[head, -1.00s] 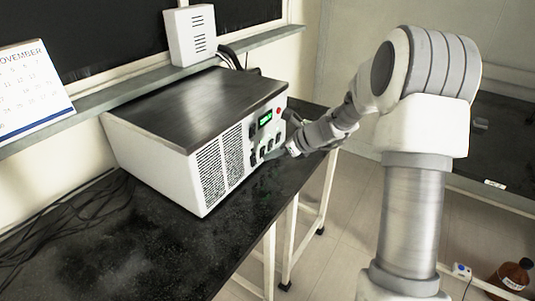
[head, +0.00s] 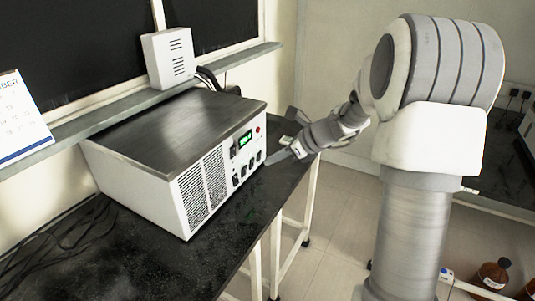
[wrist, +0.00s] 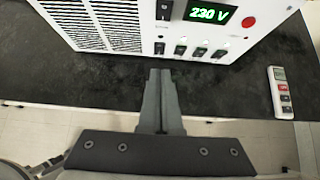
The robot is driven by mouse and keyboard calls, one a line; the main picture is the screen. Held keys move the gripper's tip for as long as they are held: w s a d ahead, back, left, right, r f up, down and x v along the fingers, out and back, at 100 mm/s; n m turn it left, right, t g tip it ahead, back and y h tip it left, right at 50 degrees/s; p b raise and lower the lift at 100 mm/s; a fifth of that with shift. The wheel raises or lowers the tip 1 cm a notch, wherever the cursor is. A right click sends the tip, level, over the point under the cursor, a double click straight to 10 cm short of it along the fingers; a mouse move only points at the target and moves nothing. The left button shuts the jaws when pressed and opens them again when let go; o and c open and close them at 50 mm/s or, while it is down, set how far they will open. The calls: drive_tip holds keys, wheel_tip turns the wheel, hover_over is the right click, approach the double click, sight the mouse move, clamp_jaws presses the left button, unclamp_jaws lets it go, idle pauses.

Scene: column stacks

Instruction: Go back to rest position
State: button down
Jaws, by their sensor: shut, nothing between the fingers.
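My gripper (wrist: 160,74) is shut and empty in the wrist view, its two fingers pressed together over the dark bench top. In the head view my gripper (head: 270,160) is just off the front right corner of the white power unit. The power unit (head: 130,168) has a dark top, vents and a front panel with a green display. The fingertips are apart from the panel.
A small remote-like device (wrist: 281,92) lies on the bench right of my gripper. The black bench (head: 100,255) carries cables (head: 45,245) at the left. A white box (head: 168,58) stands on the ledge behind the unit. Brown bottles (head: 492,273) stand on the floor at the right.

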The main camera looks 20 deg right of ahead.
drive_tip(key=s+a+r+n+g+h+p, duration=0.1)
drive_tip(key=s+a+r+n+g+p, duration=0.1)
drive_tip(key=s+a+r+n, duration=0.35)
drive_tip(key=s+a+r+n+g+h+p, duration=0.1)
drive_tip(key=s+a+r+n+h+p, duration=0.15)
drive_tip(key=s+r+n, duration=0.65)
drive_tip(key=s+d+r+n+t+h+p, duration=0.1)
drive_tip(key=s+r+n+p, duration=0.1)
drive_tip(key=s+n, duration=0.4)
drive_tip(key=s+d+r+n+h+p, duration=0.1)
drive_tip(key=s+n+h+p, duration=0.1)
drive_tip(key=s+n, duration=0.4)
drive_tip(key=s, duration=0.4)
drive_tip(key=shift+s+r+t+p, duration=0.15)
drive_tip(key=shift+r+t+p, duration=0.2)
drive_tip(key=shift+t+p, duration=0.05)
drive_tip(key=shift+h, duration=0.25)
